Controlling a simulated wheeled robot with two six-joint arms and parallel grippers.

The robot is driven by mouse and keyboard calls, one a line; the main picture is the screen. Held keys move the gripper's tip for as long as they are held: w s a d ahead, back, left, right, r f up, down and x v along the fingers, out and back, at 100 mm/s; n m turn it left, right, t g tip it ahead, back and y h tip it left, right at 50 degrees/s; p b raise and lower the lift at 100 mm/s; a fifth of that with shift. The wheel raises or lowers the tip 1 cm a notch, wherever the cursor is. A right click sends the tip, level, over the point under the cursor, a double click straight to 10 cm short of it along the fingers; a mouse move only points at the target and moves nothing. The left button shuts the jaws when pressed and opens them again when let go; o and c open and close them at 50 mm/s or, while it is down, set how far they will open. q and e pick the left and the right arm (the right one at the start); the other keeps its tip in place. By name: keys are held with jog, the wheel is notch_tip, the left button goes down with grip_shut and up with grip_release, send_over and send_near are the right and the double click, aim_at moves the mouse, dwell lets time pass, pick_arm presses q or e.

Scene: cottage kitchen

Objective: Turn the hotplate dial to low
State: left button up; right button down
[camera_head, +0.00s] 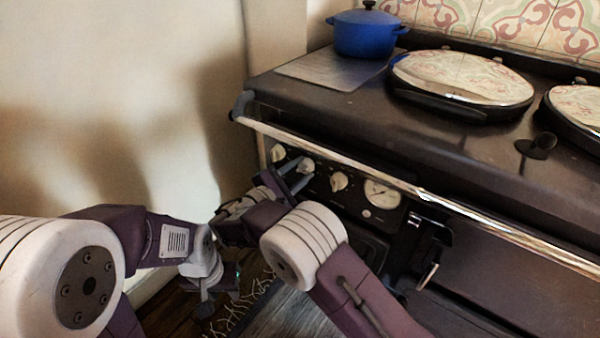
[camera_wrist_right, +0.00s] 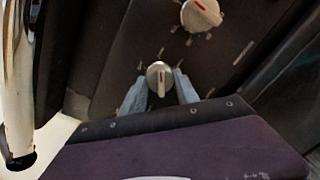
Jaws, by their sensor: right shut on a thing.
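The stove's front panel carries a row of cream dials. My right gripper (camera_head: 307,169) is shut on the middle dial (camera_head: 306,165), with one finger above it and one below.
A chrome rail (camera_head: 400,184) runs along the stove front above the dials. Another dial (camera_head: 338,181) and a round gauge (camera_head: 380,194) lie to the right, and one dial (camera_head: 278,153) to the left. A blue pot (camera_head: 365,34) and lidded hotplates (camera_head: 462,77) are on top.

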pick_arm(q)
jog(key=shift+f, duration=0.1)
pick_arm(e)
jog(key=shift+m, duration=0.3)
jog(key=c, duration=0.9)
grip_release()
